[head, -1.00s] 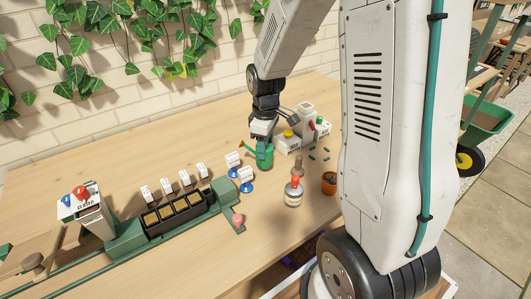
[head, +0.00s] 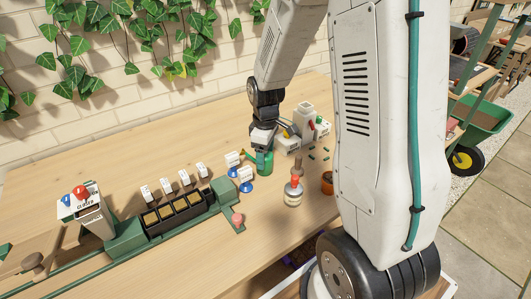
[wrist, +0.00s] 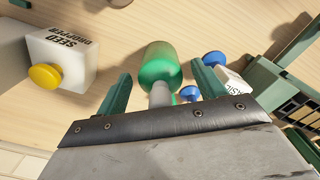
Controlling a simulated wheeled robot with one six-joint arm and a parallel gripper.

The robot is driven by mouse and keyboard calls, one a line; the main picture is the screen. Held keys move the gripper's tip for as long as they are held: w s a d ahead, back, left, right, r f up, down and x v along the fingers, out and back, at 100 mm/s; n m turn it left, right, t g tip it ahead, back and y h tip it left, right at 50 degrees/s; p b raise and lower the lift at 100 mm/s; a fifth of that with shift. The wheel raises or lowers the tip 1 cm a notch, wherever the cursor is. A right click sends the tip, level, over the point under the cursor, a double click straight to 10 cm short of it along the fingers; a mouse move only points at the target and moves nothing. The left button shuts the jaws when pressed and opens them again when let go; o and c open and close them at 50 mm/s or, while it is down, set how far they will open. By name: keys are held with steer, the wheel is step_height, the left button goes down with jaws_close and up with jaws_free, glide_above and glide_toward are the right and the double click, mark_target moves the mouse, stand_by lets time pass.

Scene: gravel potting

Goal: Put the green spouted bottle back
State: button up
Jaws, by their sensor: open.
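The green spouted bottle (head: 264,161) stands on the wooden table, right of the white labelled blocks with blue knobs. My gripper (head: 263,150) is just above it and hides its top in the head view. In the wrist view the bottle (wrist: 161,66) lies ahead, between and beyond the two green fingers (wrist: 162,88), with its grey neck toward the palm. The fingers are spread, with a gap on each side of the bottle.
A white seed dropper (wrist: 62,60) with a yellow knob is beside the bottle. A red-topped jar (head: 293,194) and an orange pot (head: 327,183) stand to the right. The green rail with black cells (head: 175,215) lies left.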

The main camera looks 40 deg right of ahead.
step_height(320, 180, up, 12)
steer(key=shift+r, duration=0.1)
steer(key=s+a+r+m, duration=0.2)
steer(key=s+a+r, duration=0.1)
steer(key=s, duration=0.5)
steer(key=s+a+r+m, duration=0.2)
steer(key=s+a+r, duration=0.1)
steer(key=s, duration=0.4)
steer(key=s+a+r+m+t, duration=0.1)
steer(key=s+a+r+m, duration=0.2)
steer(key=s, duration=0.5)
steer(key=shift+s+a+r, duration=0.25)
steer(key=shift+s+a, duration=0.05)
steer(key=shift+a, duration=0.35)
